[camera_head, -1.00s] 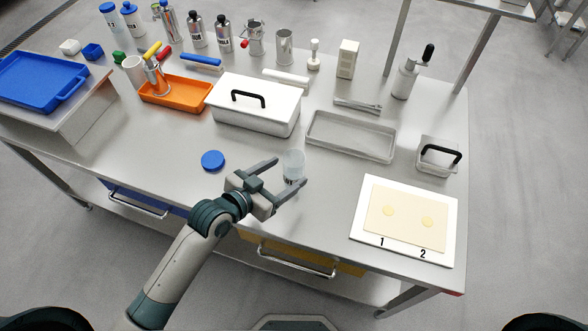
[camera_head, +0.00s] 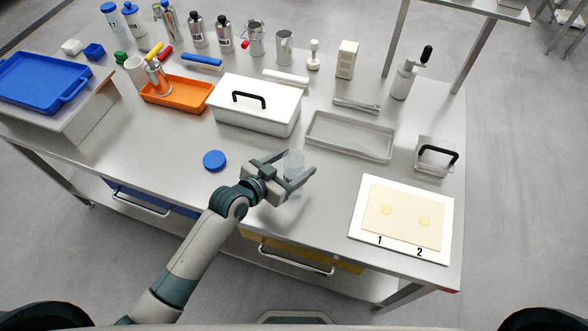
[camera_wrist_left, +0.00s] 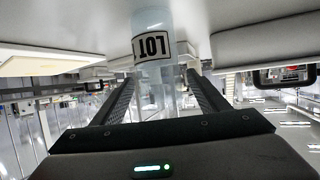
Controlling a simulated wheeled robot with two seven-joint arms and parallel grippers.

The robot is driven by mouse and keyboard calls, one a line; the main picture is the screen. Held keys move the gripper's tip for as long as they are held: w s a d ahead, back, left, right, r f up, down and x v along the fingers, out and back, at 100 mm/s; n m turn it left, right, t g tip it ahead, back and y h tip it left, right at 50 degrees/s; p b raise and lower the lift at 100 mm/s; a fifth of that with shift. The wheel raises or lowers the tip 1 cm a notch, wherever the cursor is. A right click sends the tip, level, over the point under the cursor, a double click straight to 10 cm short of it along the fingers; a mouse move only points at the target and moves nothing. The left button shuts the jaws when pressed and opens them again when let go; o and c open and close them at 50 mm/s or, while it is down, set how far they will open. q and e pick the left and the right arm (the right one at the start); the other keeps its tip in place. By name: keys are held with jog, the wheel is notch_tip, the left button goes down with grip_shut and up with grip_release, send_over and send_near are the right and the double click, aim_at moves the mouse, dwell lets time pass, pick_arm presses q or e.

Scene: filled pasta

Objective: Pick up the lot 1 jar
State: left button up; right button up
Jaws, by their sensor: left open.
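A clear jar (camera_head: 293,163) stands on the table in front of the white lidded box. In the left wrist view the jar (camera_wrist_left: 150,22) carries a white label reading "LOT", seen upside down; any number on it does not show. My left gripper (camera_head: 295,163) is open, with one finger on each side of the jar. In the left wrist view the fingers (camera_wrist_left: 158,85) flank the jar with gaps visible. I cannot tell whether either finger touches it. My right gripper is not in view.
A blue lid (camera_head: 214,160) lies left of the gripper. The white box (camera_head: 255,110) with a black handle is behind the jar. An empty metal tray (camera_head: 350,136) is to the right. A white board (camera_head: 362,238) with a pasta sheet is at the front right.

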pick_arm(q)
jog(key=shift+c, duration=0.3)
jog(key=c, duration=1.2)
jog(key=shift+o, duration=0.2)
jog(key=shift+r, duration=0.15)
notch_tip(320, 180, up, 4)
jog(key=shift+w+f+b, duration=0.1)
jog(key=shift+f+b, duration=0.15)
jog(key=shift+b, duration=0.45)
jog(key=s+d+r+b, duration=0.2)
jog(key=s+d+r, duration=0.5)
jog(key=s, duration=0.1)
jog(key=shift+s+d, duration=0.4)
jog(key=shift+r, duration=0.1)
